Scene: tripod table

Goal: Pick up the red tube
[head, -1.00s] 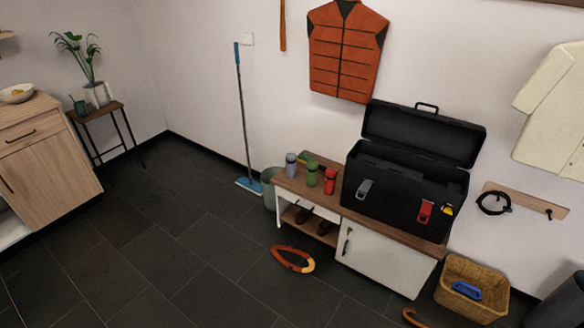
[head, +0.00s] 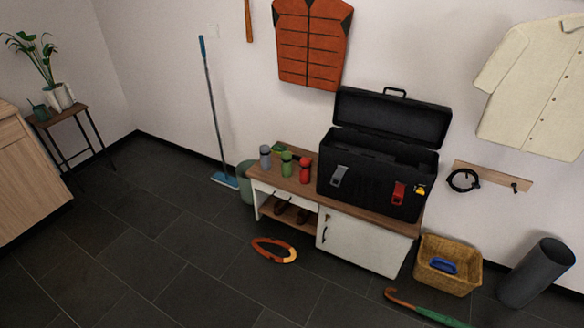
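The red tube (head: 305,169) stands upright on the wooden top of the low bench (head: 268,182). It is just left of the open black toolbox (head: 372,190). A green tube (head: 286,164) and a grey tube (head: 265,157) stand to its left in a row. Neither of my grippers shows in the head view.
The dark tiled floor (head: 170,250) in front of the bench is mostly clear. An orange ring-shaped object (head: 274,251) lies on it. A wicker basket (head: 447,272), an umbrella (head: 425,311) and a dark cylinder (head: 537,272) are at the right.

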